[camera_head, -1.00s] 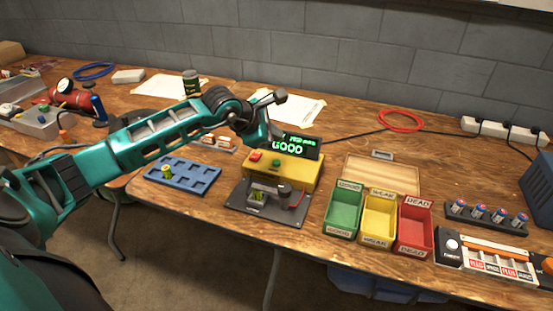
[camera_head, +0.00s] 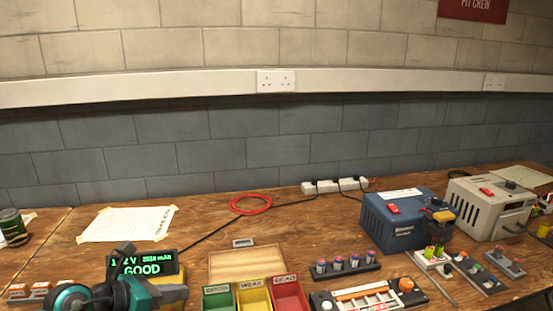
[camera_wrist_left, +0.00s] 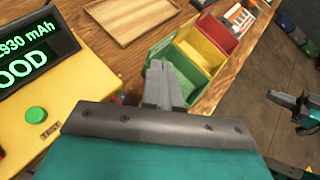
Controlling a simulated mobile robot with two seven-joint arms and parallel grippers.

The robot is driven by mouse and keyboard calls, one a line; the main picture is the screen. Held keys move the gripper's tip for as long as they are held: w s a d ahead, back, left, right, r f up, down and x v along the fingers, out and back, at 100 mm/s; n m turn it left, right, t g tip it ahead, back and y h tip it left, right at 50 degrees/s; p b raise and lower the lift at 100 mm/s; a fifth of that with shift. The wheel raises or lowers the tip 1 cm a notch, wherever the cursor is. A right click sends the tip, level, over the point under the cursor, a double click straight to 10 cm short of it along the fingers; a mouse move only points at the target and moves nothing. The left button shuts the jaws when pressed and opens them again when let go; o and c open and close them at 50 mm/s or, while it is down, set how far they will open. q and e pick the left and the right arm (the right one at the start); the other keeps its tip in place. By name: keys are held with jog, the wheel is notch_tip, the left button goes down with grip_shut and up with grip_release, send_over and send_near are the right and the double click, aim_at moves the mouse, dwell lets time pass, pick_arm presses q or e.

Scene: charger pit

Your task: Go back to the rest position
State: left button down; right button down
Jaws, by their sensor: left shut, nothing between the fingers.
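My left gripper (camera_head: 128,293) is at the bottom left of the head view, in front of the tester with the yellow body (camera_head: 172,293). Its fingers show in the left wrist view (camera_wrist_left: 159,75), shut with nothing between them, above the bench near the green bin (camera_wrist_left: 178,72). The tester display (camera_head: 143,264) reads GOOD. A teal arm end with a dark tip, which looks like my right gripper (camera_wrist_left: 283,98), shows at the right edge of the left wrist view, over the floor. It is too small to tell its jaws.
Green, yellow (camera_head: 253,297) and red (camera_head: 289,294) bins stand at the front of the bench, with a wooden tray (camera_head: 246,262) behind. A battery rack (camera_head: 345,267), a blue charger (camera_head: 400,222) and a grey one (camera_head: 490,208) stand to the right. A red cable coil (camera_head: 250,205) lies behind.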

pick_arm(q)
jog(key=s+d+n+t+h+p, duration=0.15)
jog(key=s+d+n+t, duration=0.5)
jog(key=n, duration=0.95)
jog(key=s+a+f+n+y, duration=0.1)
jog(key=n, duration=0.3)
jog(key=s+a+f+n+y, duration=0.1)
jog(key=f+n+y, duration=0.1)
jog(key=n, duration=0.3)
jog(key=s+f+n+y, duration=0.2)
jog(key=n, duration=0.3)
jog(key=shift+a, duration=0.4)
jog(key=s+f+n+g+y+p, duration=0.1)
jog(key=s+f+n+g, duration=0.3)
jog(key=s+f+n, duration=0.4)
jog(key=s+n+y, duration=0.1)
jog(key=n, duration=0.1)
jog(key=shift+s+d+f+n+y, duration=0.2)
jog(key=shift+s+n+y, duration=0.1)
jog(key=shift+s+y, duration=0.05)
pick_arm(e)
jog(key=shift+s+d+r+h, duration=0.2)
jog(key=shift+s+d, duration=0.05)
jog(key=shift+d, duration=0.15)
jog(key=shift+s+d+r+h, duration=0.15)
jog(key=shift+s+d+h, duration=0.1)
jog(key=shift+d, duration=0.1)
pick_arm(q)
jog(key=shift+g, duration=0.25)
